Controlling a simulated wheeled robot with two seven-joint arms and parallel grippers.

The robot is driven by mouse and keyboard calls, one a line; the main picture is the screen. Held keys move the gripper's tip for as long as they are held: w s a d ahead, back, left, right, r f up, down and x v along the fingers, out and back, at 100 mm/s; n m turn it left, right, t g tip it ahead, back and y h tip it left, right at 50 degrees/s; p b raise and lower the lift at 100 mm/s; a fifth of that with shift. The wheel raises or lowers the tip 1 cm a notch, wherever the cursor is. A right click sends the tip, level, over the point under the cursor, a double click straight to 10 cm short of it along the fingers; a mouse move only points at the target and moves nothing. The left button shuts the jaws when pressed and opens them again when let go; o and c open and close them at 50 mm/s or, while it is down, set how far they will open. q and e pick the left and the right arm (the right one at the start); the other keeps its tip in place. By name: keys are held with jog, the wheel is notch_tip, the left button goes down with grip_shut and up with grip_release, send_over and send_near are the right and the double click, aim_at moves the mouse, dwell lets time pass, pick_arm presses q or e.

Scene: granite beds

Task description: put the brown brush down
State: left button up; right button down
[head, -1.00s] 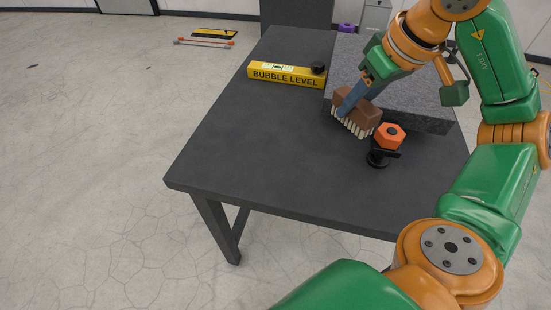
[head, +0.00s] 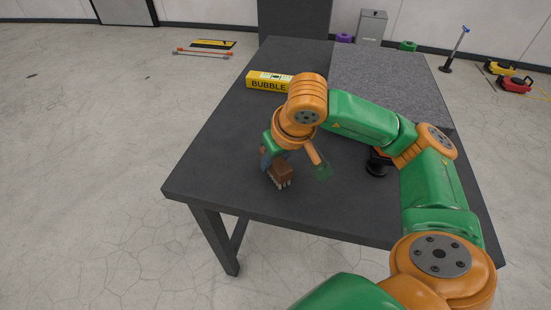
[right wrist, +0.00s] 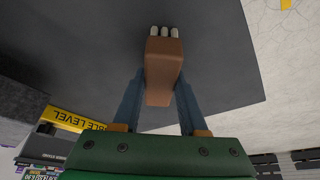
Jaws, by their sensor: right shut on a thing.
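The brown brush (head: 284,171) with pale bristles is over the front left part of the dark table (head: 230,150), bristles toward the tabletop. It also shows in the right wrist view (right wrist: 164,62), between two blue fingers. My right gripper (head: 267,160) is shut on the brush, partly hidden by its own wrist; it shows in the right wrist view too (right wrist: 160,85). I cannot tell whether the bristles touch the table. My left gripper is not in view.
A yellow bubble level (head: 263,82) lies at the table's back left, partly hidden by my arm. A granite slab (head: 385,80) takes up the back right. A black-based object (head: 376,168) stands at right, mostly covered by my arm. The front left tabletop is clear.

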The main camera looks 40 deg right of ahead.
jog(key=shift+f, duration=0.1)
jog(key=shift+f, duration=0.15)
jog(key=shift+c, duration=2.2)
grip_release()
jog(key=shift+r, duration=0.65)
jog(key=p+v, duration=0.3)
jog(key=v, duration=0.8)
jog(key=shift+s+p, duration=0.15)
jog(key=shift+p, duration=0.2)
jog(key=shift+r, duration=0.1)
